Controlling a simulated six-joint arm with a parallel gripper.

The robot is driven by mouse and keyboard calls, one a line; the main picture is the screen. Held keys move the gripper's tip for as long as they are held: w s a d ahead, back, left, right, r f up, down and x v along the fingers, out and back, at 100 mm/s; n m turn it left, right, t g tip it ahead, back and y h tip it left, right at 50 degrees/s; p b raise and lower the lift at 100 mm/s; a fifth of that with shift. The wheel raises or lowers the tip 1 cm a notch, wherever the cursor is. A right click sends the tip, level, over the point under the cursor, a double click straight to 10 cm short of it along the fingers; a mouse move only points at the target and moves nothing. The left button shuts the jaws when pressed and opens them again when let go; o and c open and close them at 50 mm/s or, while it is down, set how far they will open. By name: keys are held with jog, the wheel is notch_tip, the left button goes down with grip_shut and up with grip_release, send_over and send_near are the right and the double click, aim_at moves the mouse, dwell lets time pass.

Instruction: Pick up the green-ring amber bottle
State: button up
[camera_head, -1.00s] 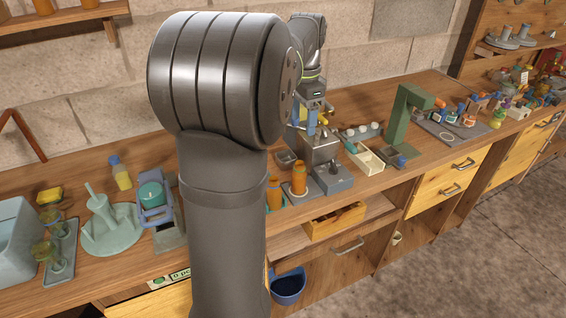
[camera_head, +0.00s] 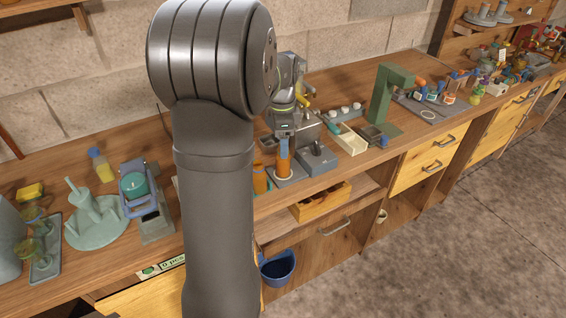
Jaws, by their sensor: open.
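Two amber bottles stand upright on the bench just right of my arm. The right bottle (camera_head: 284,164) stands on a grey tray with a pale ring around its base. The left bottle (camera_head: 260,180) is partly hidden by my arm. My gripper (camera_head: 284,138) is open and points down, at the top of the right bottle. Whether its fingers touch the bottle is too small to tell.
A grey block fixture (camera_head: 317,157) stands close right of the right bottle. Beyond it are a cream divided box (camera_head: 348,140) and a green stand (camera_head: 386,98). A pale green dish (camera_head: 90,232) and a blue-framed device (camera_head: 136,190) stand left of my arm. A blue cup (camera_head: 278,269) hangs below the bench edge.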

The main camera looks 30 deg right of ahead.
jog(key=shift+d+f, duration=0.1)
jog(key=shift+f, duration=3.1)
jog(key=shift+c, duration=0.3)
jog(key=c, duration=1.1)
jog(key=shift+c, duration=0.2)
jog(key=shift+r, duration=0.2)
